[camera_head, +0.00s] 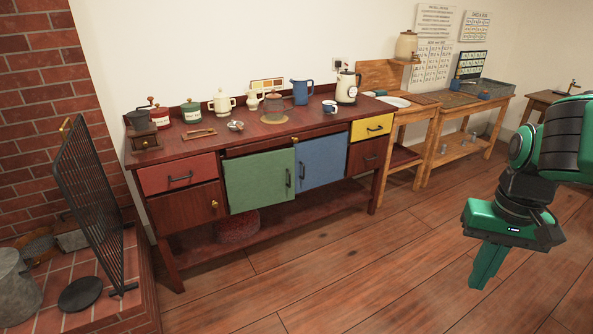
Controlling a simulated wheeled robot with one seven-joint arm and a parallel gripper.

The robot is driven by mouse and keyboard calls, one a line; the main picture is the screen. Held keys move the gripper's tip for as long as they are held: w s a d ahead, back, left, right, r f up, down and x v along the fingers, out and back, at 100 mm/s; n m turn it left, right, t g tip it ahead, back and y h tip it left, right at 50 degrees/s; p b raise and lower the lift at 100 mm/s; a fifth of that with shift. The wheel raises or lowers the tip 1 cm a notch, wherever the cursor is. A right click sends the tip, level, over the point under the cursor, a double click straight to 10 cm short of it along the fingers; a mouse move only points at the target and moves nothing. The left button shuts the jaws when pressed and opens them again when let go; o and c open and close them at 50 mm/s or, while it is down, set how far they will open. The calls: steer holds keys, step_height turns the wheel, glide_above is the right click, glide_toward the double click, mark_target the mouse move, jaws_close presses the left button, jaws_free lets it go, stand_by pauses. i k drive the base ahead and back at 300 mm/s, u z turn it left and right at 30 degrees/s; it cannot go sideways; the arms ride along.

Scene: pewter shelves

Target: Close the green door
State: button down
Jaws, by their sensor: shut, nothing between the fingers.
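The green door (258,181) is on the front of the dark red-brown sideboard (168,258), left of the blue door (322,161). Its black handle (288,177) is near its right edge. The door looks almost in line with the front, and its right edge seems to stand slightly forward of the blue door; the exact gap is too small to tell. My gripper (482,286) is at the right, pointing down over the floor, well apart from the door. It is shut and empty.
A red drawer (178,175) and a yellow drawer (371,127) flank the doors. Pots and jugs stand on top. A black fire screen (92,205) is at the left. A wooden bench (463,118) stands behind at right. The floor (350,262) in front is clear.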

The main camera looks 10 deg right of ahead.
mark_target(266, 179)
steer(key=i, duration=1)
